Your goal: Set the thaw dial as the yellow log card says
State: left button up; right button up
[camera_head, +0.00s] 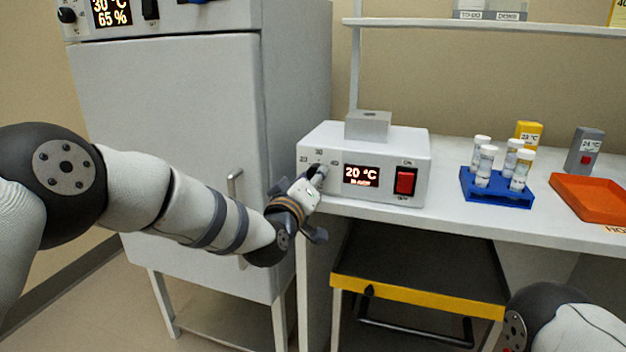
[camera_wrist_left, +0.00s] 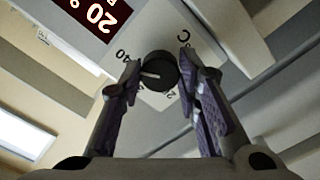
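The thaw dial is a black knob on the left of the white box's (camera_head: 390,143) front. It shows whole in the left wrist view (camera_wrist_left: 158,71), with a white pointer mark facing left, near the printed 40. The box's red display (camera_head: 361,175) reads 20 °C; the small line under it is unclear. My left gripper (camera_head: 318,178) is at the dial, its fingers (camera_wrist_left: 158,62) apart on either side of it; contact is not clear. A yellow item (camera_head: 618,12), cut off at the top right, may be the log card; its text is not readable. My right gripper is out of view.
A red rocker switch (camera_head: 405,181) sits right of the display. A blue rack (camera_head: 497,188) of white-capped vials, an orange tray (camera_head: 592,198), and yellow (camera_head: 529,135) and grey (camera_head: 584,151) blocks stand farther right. A tall grey cabinet (camera_head: 170,110) stands left.

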pick_arm(q)
jog(key=o, duration=0.4)
jog(key=shift+s, duration=0.1)
jog(key=v, duration=1.1)
jog(key=shift+s+a, duration=0.15)
jog(key=shift+s, duration=0.2)
